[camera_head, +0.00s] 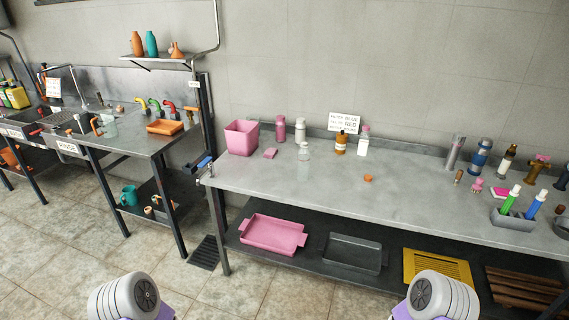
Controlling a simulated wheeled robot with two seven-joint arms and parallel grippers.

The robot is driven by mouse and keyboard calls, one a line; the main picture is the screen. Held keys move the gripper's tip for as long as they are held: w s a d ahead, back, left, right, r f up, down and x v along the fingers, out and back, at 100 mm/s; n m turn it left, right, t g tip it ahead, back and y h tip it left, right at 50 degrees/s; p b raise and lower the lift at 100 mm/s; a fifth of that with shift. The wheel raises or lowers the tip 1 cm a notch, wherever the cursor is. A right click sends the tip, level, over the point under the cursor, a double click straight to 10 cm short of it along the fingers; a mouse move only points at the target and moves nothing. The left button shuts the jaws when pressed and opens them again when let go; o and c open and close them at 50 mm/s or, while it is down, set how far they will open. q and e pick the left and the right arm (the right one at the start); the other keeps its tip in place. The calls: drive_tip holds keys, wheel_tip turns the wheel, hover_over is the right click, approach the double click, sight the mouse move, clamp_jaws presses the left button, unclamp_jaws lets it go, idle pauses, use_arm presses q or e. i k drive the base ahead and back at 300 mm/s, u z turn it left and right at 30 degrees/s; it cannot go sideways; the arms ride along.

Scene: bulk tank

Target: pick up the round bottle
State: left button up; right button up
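Several bottles stand upright along the back of the steel table (260,182). An amber bottle with a pale label (340,144) has a rounded body. A small clear round bottle (304,151) stands to its left, in front of a taller grey-white bottle (300,130). A pink bottle (281,130) is farther left, and a white square-sided bottle with a pink top (363,142) is right of the amber one. I cannot tell for sure which is the round bottle. Only links of my two arms show at the bottom edge; neither gripper is visible.
A pink bin (241,137) and pink sponge (270,153) sit at the table's left end. A small orange item (368,178) lies mid-table. Flasks, brushes and a grey holder (512,220) crowd the right end. The front middle is mostly clear. A sink bench (130,141) stands left.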

sight(303, 155)
drive_tip(key=u, duration=0.5)
drive_tip(key=i, duration=0.8)
drive_tip(key=u, duration=0.2)
